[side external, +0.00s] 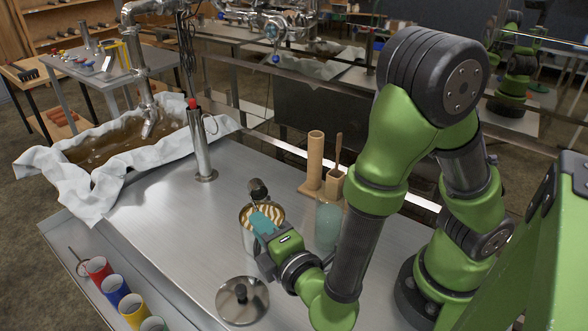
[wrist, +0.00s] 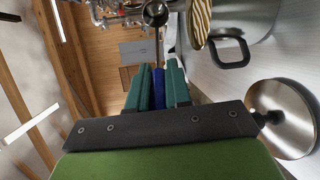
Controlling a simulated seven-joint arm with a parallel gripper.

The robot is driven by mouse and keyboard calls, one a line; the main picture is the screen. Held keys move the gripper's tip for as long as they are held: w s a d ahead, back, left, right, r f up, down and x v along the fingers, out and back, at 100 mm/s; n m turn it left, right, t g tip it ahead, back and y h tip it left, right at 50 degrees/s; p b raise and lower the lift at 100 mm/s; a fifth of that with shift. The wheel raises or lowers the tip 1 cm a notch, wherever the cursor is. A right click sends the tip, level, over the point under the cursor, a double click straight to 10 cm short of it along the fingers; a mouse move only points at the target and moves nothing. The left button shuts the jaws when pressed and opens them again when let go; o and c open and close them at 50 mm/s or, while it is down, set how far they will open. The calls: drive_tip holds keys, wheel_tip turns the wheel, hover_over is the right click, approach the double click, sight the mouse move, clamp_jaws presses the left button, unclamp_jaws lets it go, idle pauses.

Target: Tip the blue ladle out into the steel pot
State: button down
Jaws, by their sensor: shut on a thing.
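My gripper (side external: 262,221) has teal fingers and is at the steel pot. In the wrist view its fingers (wrist: 158,85) are shut on the blue handle of the ladle (wrist: 158,90). The ladle's small metal bowl (wrist: 155,13) is beyond the fingertips; in the side view the bowl (side external: 258,190) shows above the far rim of the pot. The steel pot (side external: 249,241) stands on the metal table, partly hidden by my gripper. Its mouth shows a brown and cream striped surface; its wall and black handle show in the wrist view (wrist: 250,22). Whether the bowl holds liquid cannot be told.
A steel lid (side external: 242,300) lies near the pot. A glass jar (side external: 327,222) and a wooden stand with a tall cylinder (side external: 315,160) are to its right. A post (side external: 201,145) and a cloth-edged basin (side external: 115,150) are to the left. Coloured tubes (side external: 115,290) line the near left edge.

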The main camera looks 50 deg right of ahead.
idle(0.4)
drive_tip(key=shift+w+d+r+g+y, duration=0.15)
drive_tip(key=shift+w+r+g+y, duration=0.15)
drive_tip(key=shift+r+g, duration=0.4)
drive_tip(key=shift+w+d+r+g+y, duration=0.2)
drive_tip(key=shift+r+g+y, duration=0.1)
drive_tip(key=shift+r+g, duration=0.35)
drive_tip(key=w+d+r+m+g+y, duration=0.2)
drive_tip(key=w+d+r+g+y, duration=0.3)
drive_tip(key=w+r+g, duration=0.4)
drive_tip(key=shift+w+d+r+g+y, duration=0.35)
drive_tip(key=shift+r+g+y, duration=0.35)
drive_tip(key=shift+g, duration=0.75)
drive_tip(key=shift+f, duration=0.1)
drive_tip(key=shift+d, duration=0.1)
